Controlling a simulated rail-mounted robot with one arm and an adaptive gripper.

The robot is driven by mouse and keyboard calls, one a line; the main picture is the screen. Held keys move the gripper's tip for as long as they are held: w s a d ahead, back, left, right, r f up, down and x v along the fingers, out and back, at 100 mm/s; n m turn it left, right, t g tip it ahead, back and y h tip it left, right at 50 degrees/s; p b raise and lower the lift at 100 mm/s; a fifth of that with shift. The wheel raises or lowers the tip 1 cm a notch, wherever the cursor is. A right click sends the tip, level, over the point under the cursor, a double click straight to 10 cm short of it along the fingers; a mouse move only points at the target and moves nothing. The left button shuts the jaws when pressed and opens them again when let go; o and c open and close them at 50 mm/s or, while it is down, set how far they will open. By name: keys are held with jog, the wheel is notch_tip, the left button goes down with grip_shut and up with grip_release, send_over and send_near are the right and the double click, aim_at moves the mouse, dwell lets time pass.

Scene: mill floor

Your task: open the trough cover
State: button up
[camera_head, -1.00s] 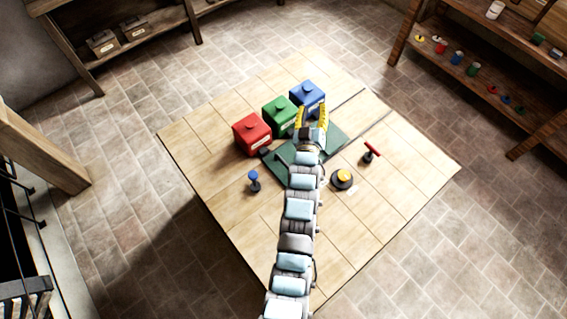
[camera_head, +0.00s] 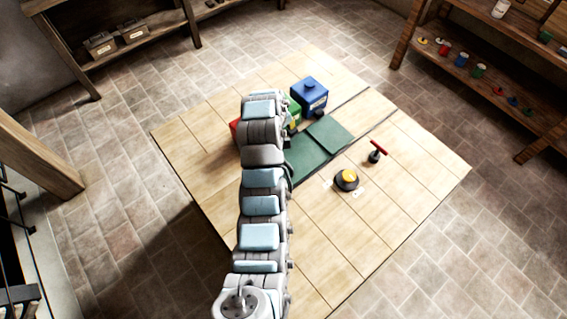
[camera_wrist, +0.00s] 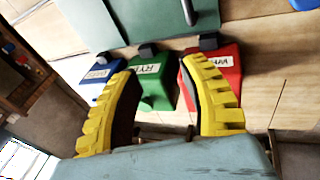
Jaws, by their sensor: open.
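A flat dark green panel (camera_head: 307,160), seemingly the trough cover, lies on the wooden table, with a seam across it and its left side behind my arm. In the wrist view the green panel (camera_wrist: 130,20) fills the top, with a dark bar-like handle (camera_wrist: 188,12) at its lower edge. My gripper (camera_wrist: 162,65) is open, its yellow fingers apart and nothing held between them. In that picture the fingertips lie over the boxes, below the handle. The gripper is hidden in the head view.
A blue box (camera_head: 309,94), a green box (camera_wrist: 151,88) and a red box (camera_wrist: 213,72) stand in a row beside the panel. A yellow-topped button (camera_head: 347,178) and a red T-handle (camera_head: 377,150) are to its right.

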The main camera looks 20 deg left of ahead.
jog(key=s+g+b, duration=0.1)
jog(key=s+g, duration=0.1)
jog(key=s, duration=0.2)
jog(key=shift+n+h, duration=0.3)
jog(key=shift+h, duration=0.1)
jog(key=x, duration=1.4)
jog(key=shift+s+a+f, duration=0.1)
jog(key=shift+s+a, duration=0.05)
jog(key=shift+w+f, duration=0.2)
jog(key=shift+f, duration=0.15)
jog(key=shift+f+b, duration=0.3)
jog(key=shift+f, duration=0.45)
grip_shut()
